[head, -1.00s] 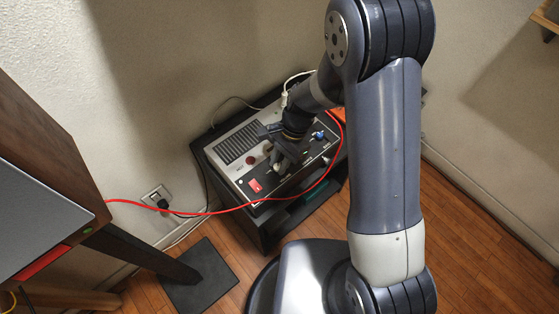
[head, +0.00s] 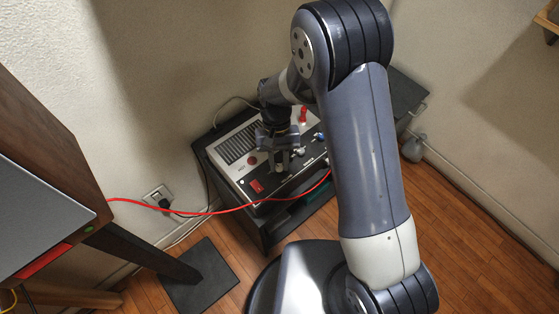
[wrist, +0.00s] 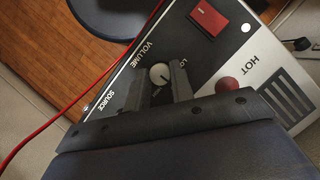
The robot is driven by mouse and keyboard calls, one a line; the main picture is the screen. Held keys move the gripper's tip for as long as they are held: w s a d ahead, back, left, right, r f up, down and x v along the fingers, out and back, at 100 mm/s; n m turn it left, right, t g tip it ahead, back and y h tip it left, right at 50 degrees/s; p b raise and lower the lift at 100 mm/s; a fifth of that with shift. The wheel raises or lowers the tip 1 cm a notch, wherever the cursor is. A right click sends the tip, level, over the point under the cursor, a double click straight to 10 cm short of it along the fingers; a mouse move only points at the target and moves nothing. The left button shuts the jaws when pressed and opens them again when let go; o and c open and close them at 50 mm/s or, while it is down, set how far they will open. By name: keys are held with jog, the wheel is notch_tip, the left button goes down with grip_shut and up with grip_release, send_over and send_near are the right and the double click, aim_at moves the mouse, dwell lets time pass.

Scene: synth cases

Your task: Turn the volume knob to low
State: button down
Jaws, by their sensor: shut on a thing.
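The volume knob (wrist: 160,73) is a small pale round knob beside the printed word VOLUME in the wrist view. The letters LO are printed close by, partly hidden by a finger. My gripper (wrist: 158,82) has one finger on each side of the knob and is shut on it. In the head view my gripper (head: 283,164) points down onto the dark part of the device's panel, and its fingers hide the knob there. The knob's pointer is too small to read surely. The device (head: 226,166) has a silver and black top.
A red rocker switch (head: 257,186) and a red round button (head: 252,160) are close to my gripper. A pale knob (head: 299,152) and a blue knob (head: 319,137) lie to its right. A red cable (head: 232,209) runs along the device's front. A dark wooden cabinet (head: 40,150) stands at left.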

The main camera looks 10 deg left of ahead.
jog(key=n+h, duration=0.1)
jog(key=n, duration=0.1)
jog(key=n+t, duration=0.1)
jog(key=n, duration=0.2)
jog(key=shift+a+n+h, duration=0.2)
jog(key=shift+n+h, duration=0.1)
jog(key=shift+h, duration=0.1)
jog(key=n+t, duration=0.1)
jog(key=n, duration=0.1)
jog(key=n+t+h, duration=0.1)
jog(key=n, duration=0.2)
jog(key=shift+s, duration=0.2)
jog(key=shift+n, duration=0.4)
jog(key=c, duration=1.2)
grip_release()
jog(key=shift+c, duration=0.2)
jog(key=v, duration=1.1)
jog(key=shift+a, duration=0.15)
jog(key=shift+s+f, duration=0.1)
jog(key=shift+f, duration=0.15)
